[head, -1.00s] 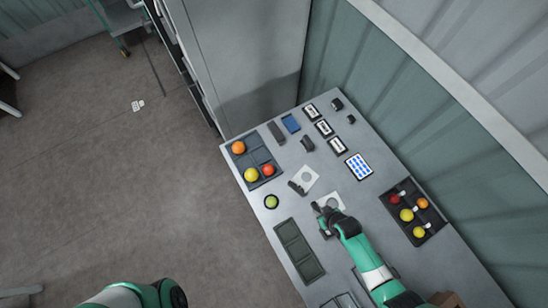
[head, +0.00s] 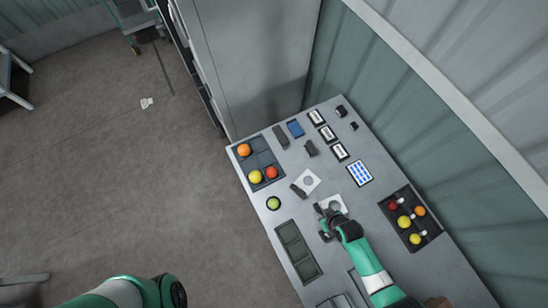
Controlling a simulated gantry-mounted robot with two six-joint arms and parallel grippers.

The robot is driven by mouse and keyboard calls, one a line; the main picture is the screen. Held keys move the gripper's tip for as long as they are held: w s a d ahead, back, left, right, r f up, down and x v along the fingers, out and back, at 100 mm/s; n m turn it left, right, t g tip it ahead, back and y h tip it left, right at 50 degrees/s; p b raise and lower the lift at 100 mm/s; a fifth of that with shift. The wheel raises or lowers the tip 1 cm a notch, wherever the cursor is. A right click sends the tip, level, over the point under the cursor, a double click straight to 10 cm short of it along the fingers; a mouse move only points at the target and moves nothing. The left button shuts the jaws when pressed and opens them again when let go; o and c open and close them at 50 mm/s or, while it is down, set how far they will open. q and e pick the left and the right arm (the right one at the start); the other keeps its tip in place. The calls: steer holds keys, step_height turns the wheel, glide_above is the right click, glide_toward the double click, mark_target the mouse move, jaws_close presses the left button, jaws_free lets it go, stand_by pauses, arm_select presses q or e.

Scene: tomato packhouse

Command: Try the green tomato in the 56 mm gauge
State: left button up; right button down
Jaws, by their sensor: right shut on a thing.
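The green tomato (head: 273,203) sits at the left edge of the grey table, on what looks like a small dark ring. Two white square gauge plates with round holes lie on the table: one gauge (head: 309,179) with a dark handle block at its lower left, and a nearer gauge (head: 334,201). My right gripper (head: 321,211) is at the lower left side of the nearer gauge, shut on what seems to be its handle, which the fingers hide. The size marks are too small to read. My left gripper is out of view; only my left arm shows at the bottom.
A divided tray (head: 247,165) with orange, yellow and red tomatoes stands behind the green one. An empty dark tray (head: 298,250) lies in front. Another tray (head: 413,240) with several tomatoes is at right. Framed cards, a blue-dotted sheet (head: 360,173) and small dark blocks lie behind.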

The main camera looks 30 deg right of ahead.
steer(key=shift+r+p, duration=1.7)
steer(key=shift+r, duration=0.3)
